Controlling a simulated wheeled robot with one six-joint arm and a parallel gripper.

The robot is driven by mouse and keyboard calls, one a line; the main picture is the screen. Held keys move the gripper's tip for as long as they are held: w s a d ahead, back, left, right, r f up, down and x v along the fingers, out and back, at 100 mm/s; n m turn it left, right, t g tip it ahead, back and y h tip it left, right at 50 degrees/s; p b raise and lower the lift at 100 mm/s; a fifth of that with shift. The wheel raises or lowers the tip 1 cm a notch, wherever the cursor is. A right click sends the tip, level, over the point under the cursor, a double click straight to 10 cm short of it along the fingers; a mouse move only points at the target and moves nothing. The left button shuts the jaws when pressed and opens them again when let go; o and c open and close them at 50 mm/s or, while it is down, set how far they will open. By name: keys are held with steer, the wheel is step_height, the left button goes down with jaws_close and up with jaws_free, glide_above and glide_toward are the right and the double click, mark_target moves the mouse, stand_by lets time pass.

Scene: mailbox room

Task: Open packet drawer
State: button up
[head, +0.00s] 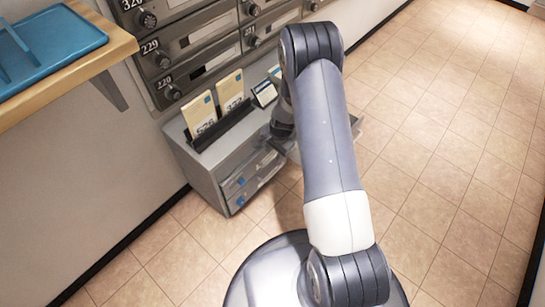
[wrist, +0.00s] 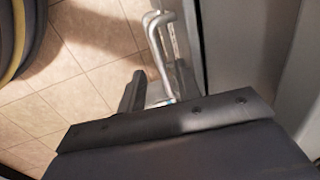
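A grey drawer cabinet (head: 213,168) stands below the mailboxes in the head view, with small blue marks on its drawer fronts (head: 241,183). My gripper is mostly hidden behind my arm there, at the cabinet's right end. A grey edge (head: 358,130), perhaps part of a drawer, shows just right of my arm. In the wrist view, a bent metal bar handle (wrist: 163,45) runs down toward my gripper (wrist: 160,88), beside a grey panel (wrist: 245,50). The dark fingers stand apart with the handle's lower end between them. Whether they touch it is unclear.
Numbered mailboxes (head: 190,45) line the wall above the cabinet. Cards (head: 231,92) stand in a dark holder on its top. A wooden shelf (head: 100,52) with a blue tray (head: 50,45) juts out at upper left. The tiled floor (head: 450,130) is clear to the right.

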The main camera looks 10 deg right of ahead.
mark_target(272, 158)
steer(key=shift+w+a+f+b, duration=0.1)
steer(key=shift+w+f+b, duration=0.1)
steer(key=shift+f, duration=0.7)
steer(key=shift+w+a+f+b, duration=0.1)
steer(key=shift+f+b, duration=0.1)
steer(key=shift+f, duration=0.65)
jaws_close()
